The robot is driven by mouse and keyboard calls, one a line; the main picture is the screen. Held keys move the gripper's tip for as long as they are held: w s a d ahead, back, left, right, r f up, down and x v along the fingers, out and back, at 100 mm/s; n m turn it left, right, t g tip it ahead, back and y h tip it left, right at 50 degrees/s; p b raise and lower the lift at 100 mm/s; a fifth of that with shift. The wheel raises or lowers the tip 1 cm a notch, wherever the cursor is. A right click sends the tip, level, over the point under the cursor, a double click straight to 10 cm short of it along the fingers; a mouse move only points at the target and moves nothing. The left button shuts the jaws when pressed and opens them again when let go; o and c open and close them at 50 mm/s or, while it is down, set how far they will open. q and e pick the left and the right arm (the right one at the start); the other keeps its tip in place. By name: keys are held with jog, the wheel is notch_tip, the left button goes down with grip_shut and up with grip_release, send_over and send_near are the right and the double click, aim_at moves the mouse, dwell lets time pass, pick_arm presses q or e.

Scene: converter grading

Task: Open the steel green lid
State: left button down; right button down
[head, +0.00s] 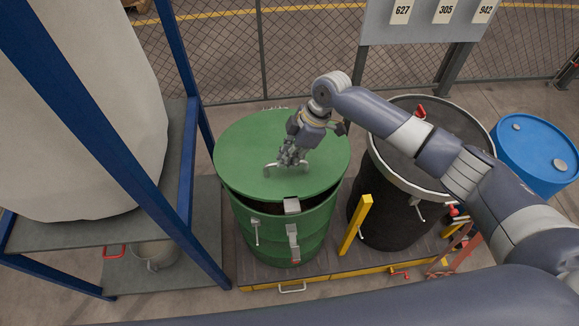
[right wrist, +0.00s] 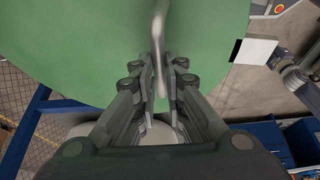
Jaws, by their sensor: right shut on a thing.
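The steel green lid (head: 240,150) lies on the green drum (head: 265,228) in the middle of the head view. A dark gap shows under its front edge, so the lid is raised off the rim there. My right gripper (head: 287,161) is above the lid, shut on its pale handle (head: 270,169). In the right wrist view, the handle (right wrist: 157,30) runs between the fingers of my right gripper (right wrist: 161,62), with the green lid (right wrist: 75,45) behind it. The fingers partly hide the handle. My left gripper is not in view.
A black drum (head: 385,215) with a grey rim stands right of the green drum, under my right arm. A blue drum (head: 535,150) is farther right. A blue frame (head: 182,85) with a large pale bag (head: 90,120) stands close on the left. A mesh fence (head: 300,60) is behind.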

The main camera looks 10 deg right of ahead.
jog(key=w+r, duration=0.8)
jog(key=r, duration=0.4)
jog(key=shift+d, duration=0.1)
